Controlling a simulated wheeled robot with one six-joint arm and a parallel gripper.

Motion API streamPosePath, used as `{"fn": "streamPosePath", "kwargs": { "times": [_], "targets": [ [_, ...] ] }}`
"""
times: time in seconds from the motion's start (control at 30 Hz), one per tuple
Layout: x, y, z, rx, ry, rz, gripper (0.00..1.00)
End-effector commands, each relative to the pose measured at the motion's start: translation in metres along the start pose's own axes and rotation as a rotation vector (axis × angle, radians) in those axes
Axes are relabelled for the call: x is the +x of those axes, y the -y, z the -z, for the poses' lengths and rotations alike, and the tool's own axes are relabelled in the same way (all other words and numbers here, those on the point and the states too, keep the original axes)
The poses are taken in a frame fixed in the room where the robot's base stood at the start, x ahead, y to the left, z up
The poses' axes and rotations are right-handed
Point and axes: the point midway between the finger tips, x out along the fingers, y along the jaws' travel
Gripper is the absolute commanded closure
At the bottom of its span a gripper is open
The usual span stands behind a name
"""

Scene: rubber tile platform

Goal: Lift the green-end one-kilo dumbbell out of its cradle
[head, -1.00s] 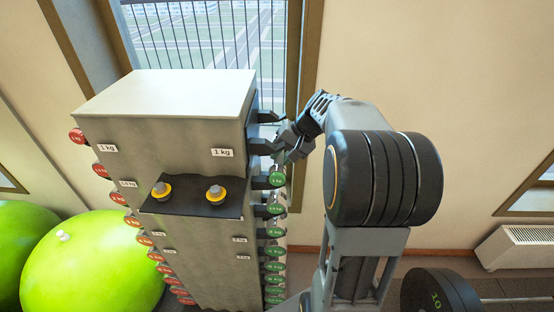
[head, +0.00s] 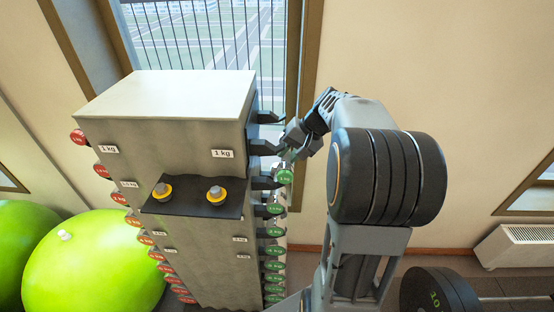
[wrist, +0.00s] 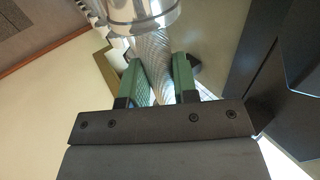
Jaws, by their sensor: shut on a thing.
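The green-end dumbbell (head: 285,176) is at the right side of the grey rack, with its green disc facing my head camera. It stands a little out to the right of the column of green ends below it. My gripper (head: 290,156) is at the rack's upper right, just above the green disc. In the wrist view, the gripper's green pads (wrist: 155,82) are shut on the dumbbell's knurled chrome handle (wrist: 153,50). A smooth chrome part (wrist: 142,14) shows past the fingers. Whether the handle still touches its cradle (head: 266,183) is hard to tell.
The grey rack (head: 190,125) has several more green-end dumbbells (head: 275,232) below and red-end ones (head: 120,198) on its left. A black shelf (head: 190,207) with two yellow-ringed knobs juts from its front. Wall and window lie behind; open space is to the right.

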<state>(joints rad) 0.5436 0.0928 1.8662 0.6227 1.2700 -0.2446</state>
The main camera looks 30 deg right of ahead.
Motion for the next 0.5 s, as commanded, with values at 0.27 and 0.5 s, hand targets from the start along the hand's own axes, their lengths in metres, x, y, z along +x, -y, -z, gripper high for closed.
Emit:
{"fn": "streamPosePath", "kwargs": {
  "times": [0.27, 0.5],
  "targets": [
    [-0.0017, 0.0017, -0.0006, -0.003, -0.004, 0.001, 1.00],
    [-0.0043, -0.0014, -0.0016, -0.003, -0.006, 0.000, 1.00]
  ]
}}
